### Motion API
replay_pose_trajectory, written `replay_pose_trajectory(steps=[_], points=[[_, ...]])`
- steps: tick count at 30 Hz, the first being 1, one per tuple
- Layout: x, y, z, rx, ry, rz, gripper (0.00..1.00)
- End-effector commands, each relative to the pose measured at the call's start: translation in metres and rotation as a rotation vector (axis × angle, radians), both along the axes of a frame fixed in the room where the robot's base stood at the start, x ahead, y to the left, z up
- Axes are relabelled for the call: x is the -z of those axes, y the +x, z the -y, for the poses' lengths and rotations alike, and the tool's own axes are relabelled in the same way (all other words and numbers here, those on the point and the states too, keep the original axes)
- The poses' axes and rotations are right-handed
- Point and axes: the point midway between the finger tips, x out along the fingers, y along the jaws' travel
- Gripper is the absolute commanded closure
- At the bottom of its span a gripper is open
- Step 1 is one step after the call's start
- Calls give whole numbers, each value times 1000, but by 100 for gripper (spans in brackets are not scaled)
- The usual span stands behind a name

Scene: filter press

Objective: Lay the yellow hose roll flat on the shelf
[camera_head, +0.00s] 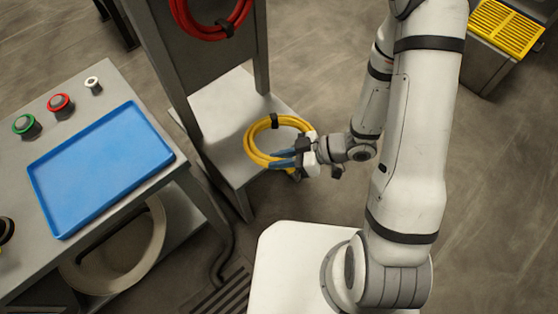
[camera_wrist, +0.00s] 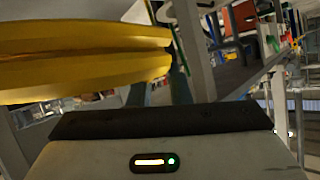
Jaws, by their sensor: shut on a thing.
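The yellow hose roll (camera_head: 257,133) is a coiled ring with a black tie at its top. In the head view it lies over the front right part of the grey shelf (camera_head: 213,101). My gripper (camera_head: 284,160) is shut on the near right side of the roll, its blue fingers across the coil. In the wrist view the roll (camera_wrist: 85,52) fills the upper left, close to the camera and level with the fingers. I cannot tell whether the roll touches the shelf or hangs just above it.
A red hose roll (camera_head: 213,33) hangs on the panel above the shelf. A grey table with a blue tray (camera_head: 100,165) and red and green buttons stands at the left. Shelf posts stand close to the left of the roll.

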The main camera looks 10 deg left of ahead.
Motion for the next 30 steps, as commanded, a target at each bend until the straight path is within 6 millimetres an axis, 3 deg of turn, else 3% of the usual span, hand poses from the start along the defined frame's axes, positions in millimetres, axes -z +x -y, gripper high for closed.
replay_pose_trajectory(steps=[8,30], points=[[7,14,-19,-9,3,4,100],[31,77,-92,-7,4,3,100]])
